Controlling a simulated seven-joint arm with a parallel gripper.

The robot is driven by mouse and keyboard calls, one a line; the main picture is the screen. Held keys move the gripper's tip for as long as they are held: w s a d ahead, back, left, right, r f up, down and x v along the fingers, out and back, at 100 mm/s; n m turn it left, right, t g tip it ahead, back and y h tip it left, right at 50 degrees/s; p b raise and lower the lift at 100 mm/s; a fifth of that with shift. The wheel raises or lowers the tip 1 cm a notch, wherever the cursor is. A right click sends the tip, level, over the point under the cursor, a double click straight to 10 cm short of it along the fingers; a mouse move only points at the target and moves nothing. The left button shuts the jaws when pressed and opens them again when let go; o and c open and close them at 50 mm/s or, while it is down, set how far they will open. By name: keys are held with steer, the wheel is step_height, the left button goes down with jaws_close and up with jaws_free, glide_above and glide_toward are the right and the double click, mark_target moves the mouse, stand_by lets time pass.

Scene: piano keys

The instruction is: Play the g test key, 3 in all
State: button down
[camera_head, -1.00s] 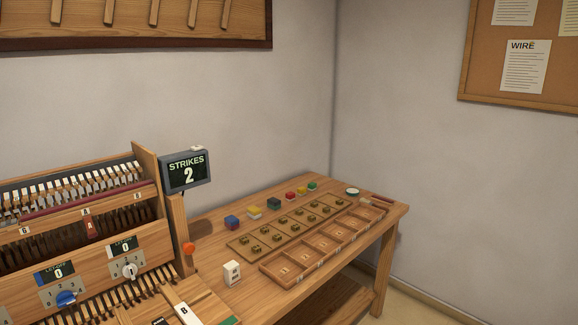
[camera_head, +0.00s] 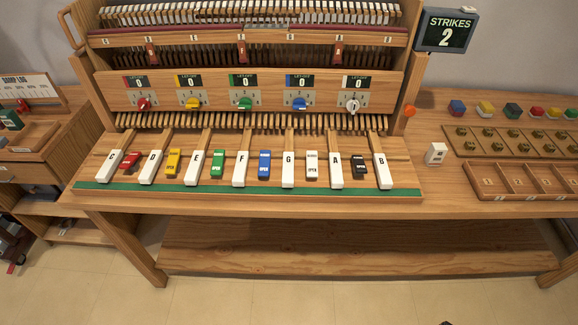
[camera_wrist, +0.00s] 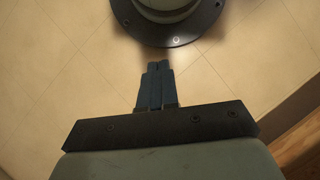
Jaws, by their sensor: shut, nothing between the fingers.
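The G test key (camera_head: 288,170) is a white key lettered G, right of the blue key (camera_head: 264,165) on the sloped wooden key bed in the head view. It stands level with the other white keys. The strikes display (camera_head: 446,31) reads 2. My gripper (camera_wrist: 159,66) shows only in the wrist view, with its fingers together and empty above the tiled floor. It is away from the keys, and no key shows in the wrist view.
A green strip (camera_head: 250,189) edges the key bed's front. An orange knob (camera_head: 409,111) is on the right post. Right of it are a white block (camera_head: 436,153) and a compartment tray (camera_head: 520,182). A log board (camera_head: 30,88) stands on a left side table.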

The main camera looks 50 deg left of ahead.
steer(key=w+a+r+n+t+h, duration=0.15)
steer(key=w+a+r+n, duration=0.25)
steer(key=w+a+r, duration=0.7)
steer(key=w+a+r+n+t, duration=0.3)
steer(key=w+a+r+n, duration=0.2)
steer(key=w+a+r, duration=0.5)
steer(key=s+a+r+n, duration=0.1)
steer(key=a+r+n, duration=0.1)
steer(key=a+r, duration=0.5)
steer(key=s+a+r+n+t, duration=0.1)
steer(key=a+r+n, duration=0.2)
steer(key=a+r, duration=0.4)
steer(key=s+a+r+n+t+y, duration=0.1)
steer(key=a+r+n, duration=0.2)
steer(key=a+r, duration=0.5)
steer(key=shift+s+r, duration=0.3)
steer(key=shift+r, duration=0.65)
steer(key=s+a+r+n, duration=0.3)
steer(key=s+a+r, duration=0.2)
steer(key=a, duration=0.3)
step_height(320, 180, up, 8)
steer(key=n+y, duration=0.2)
steer(key=n, duration=0.2)
glide_above(288, 175)
steer(key=shift+s+f+g+h, duration=0.1)
steer(key=shift+f+g+h, duration=0.05)
steer(key=shift+g+h, duration=0.15)
steer(key=shift+f, duration=0.15)
step_height(288, 175, down, 14)
steer(key=shift+r, duration=0.15)
